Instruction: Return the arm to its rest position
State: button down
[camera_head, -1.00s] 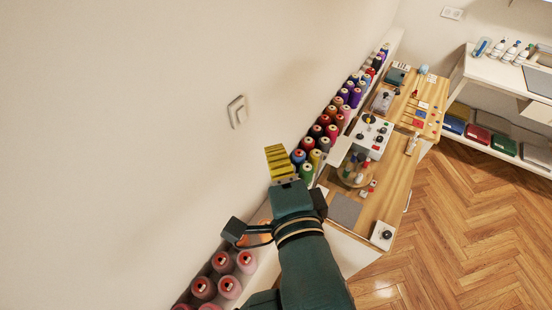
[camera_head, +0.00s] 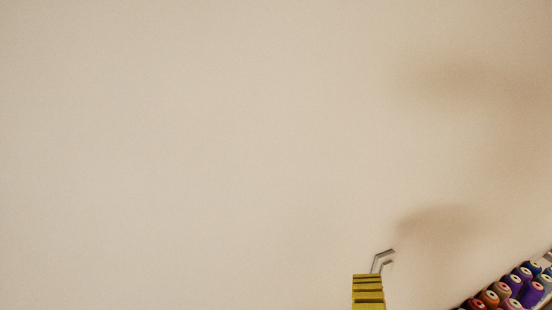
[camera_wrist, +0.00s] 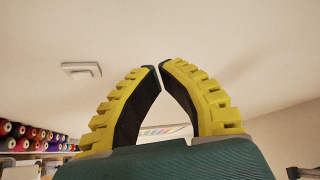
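My gripper (camera_wrist: 160,67) has two yellow ribbed fingers with dark inner pads. In the wrist view the fingers arch together and their tips meet or almost meet, with nothing held between them. In the head view only a yellow finger of my gripper (camera_head: 368,280) shows at the bottom edge, right of centre, in front of the wall. The rest of my arm is out of that view.
A bare pale wall (camera_head: 200,150) fills most of the head view. A small wall fixture (camera_head: 382,260) shows just above the finger. Several coloured thread spools (camera_head: 512,283) stand at the lower right. The wrist view shows spools (camera_wrist: 30,132) at left and a pale square fixture (camera_wrist: 81,69).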

jog(key=s+a+r+n+t+y, duration=0.3)
jog(key=a+r+n+y, duration=0.15)
jog(key=n, duration=1.05)
notch_tip(320, 180, up, 15)
jog(key=n+p, duration=0.1)
jog(key=p, duration=1.3)
jog(key=shift+a, duration=0.2)
jog(key=shift+w+h, duration=0.1)
jog(key=shift+h, duration=0.15)
